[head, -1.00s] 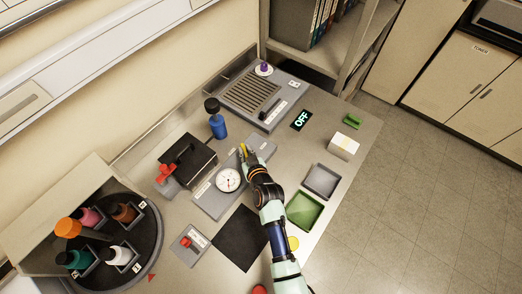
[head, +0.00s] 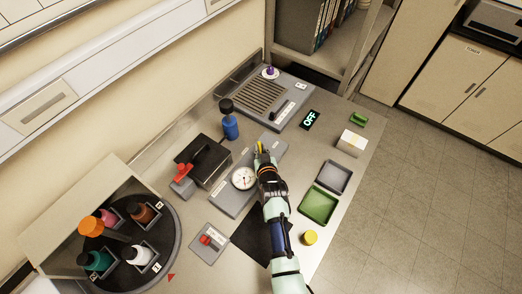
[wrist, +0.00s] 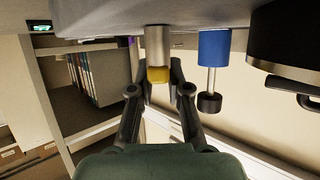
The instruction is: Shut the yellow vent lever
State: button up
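The yellow vent lever (wrist: 158,75) shows in the wrist view as a yellow tip on a pale grey cylindrical post. My gripper (wrist: 160,82) has one finger on each side of the yellow tip, close against it with no clear gap. In the head view, the yellow lever (head: 259,147) is a small yellow bit at the fingertips of my gripper (head: 260,149), on a grey panel (head: 226,197) with a round white dial (head: 243,178). My gripper hides most of the lever there, so its angle cannot be told.
A blue bottle (head: 231,127) with a dark top stands left of my gripper. A black box (head: 205,160) with a red handle is farther left. Green (head: 319,206) and grey (head: 334,177) trays lie to the right. A display (head: 311,119) reads OFF.

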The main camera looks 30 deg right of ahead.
jog(key=o, duration=0.4)
jog(key=shift+o, duration=0.2)
jog(key=v, duration=1.2)
